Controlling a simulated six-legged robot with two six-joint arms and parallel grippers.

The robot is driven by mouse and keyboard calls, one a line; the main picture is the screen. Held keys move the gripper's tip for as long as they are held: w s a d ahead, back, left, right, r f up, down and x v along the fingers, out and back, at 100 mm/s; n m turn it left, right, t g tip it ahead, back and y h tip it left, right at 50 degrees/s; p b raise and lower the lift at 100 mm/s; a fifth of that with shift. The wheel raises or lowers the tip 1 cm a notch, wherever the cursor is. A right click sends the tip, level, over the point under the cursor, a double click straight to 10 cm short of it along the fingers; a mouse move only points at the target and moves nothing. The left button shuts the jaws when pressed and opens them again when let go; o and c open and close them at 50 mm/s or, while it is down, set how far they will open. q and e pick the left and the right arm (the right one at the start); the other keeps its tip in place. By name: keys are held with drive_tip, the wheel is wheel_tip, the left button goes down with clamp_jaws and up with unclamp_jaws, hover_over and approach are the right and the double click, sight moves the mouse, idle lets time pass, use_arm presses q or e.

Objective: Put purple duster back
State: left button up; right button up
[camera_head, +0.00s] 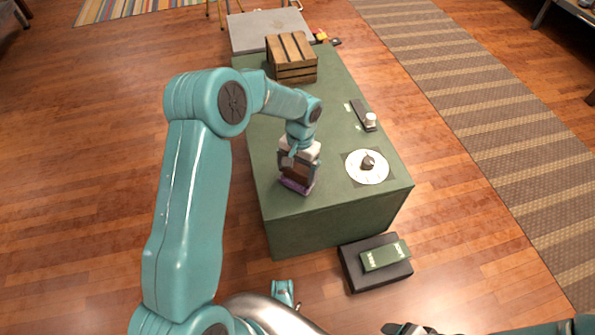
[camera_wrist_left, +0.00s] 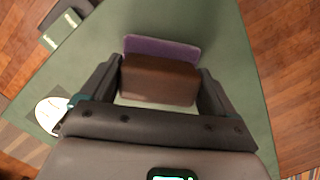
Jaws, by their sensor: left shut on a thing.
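The purple duster (camera_head: 297,186) has a brown block on top and a purple pad below. It is over the near left part of the green table (camera_head: 300,232). My left gripper (camera_head: 299,166) comes down from above and is shut on its brown body. In the left wrist view the brown block (camera_wrist_left: 158,80) sits between the two dark fingers, with the purple pad (camera_wrist_left: 160,48) showing beyond it. I cannot tell whether the pad touches the tabletop. A dark part of what looks like my right gripper (camera_head: 408,328) shows at the bottom edge; its jaws are not clear.
A white round plate (camera_head: 352,176) with a dark object on it lies right of the duster. A narrow black tray (camera_head: 359,112) with a white-topped item lies behind it. A wooden crate (camera_head: 292,73) stands at the back. A black box (camera_head: 365,284) bearing a green box (camera_head: 383,256) is on the floor.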

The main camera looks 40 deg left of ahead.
use_arm(q)
drive_tip(key=shift+r, duration=0.15)
drive_tip(key=o, duration=1)
wheel_tip(320, 180, up, 12)
drive_tip(key=w+p, duration=0.1)
drive_tip(key=p, duration=0.3)
drive_tip(key=shift+w+p, duration=0.25)
drive_tip(key=shift+p, duration=0.15)
drive_tip(key=shift+a, duration=0.1)
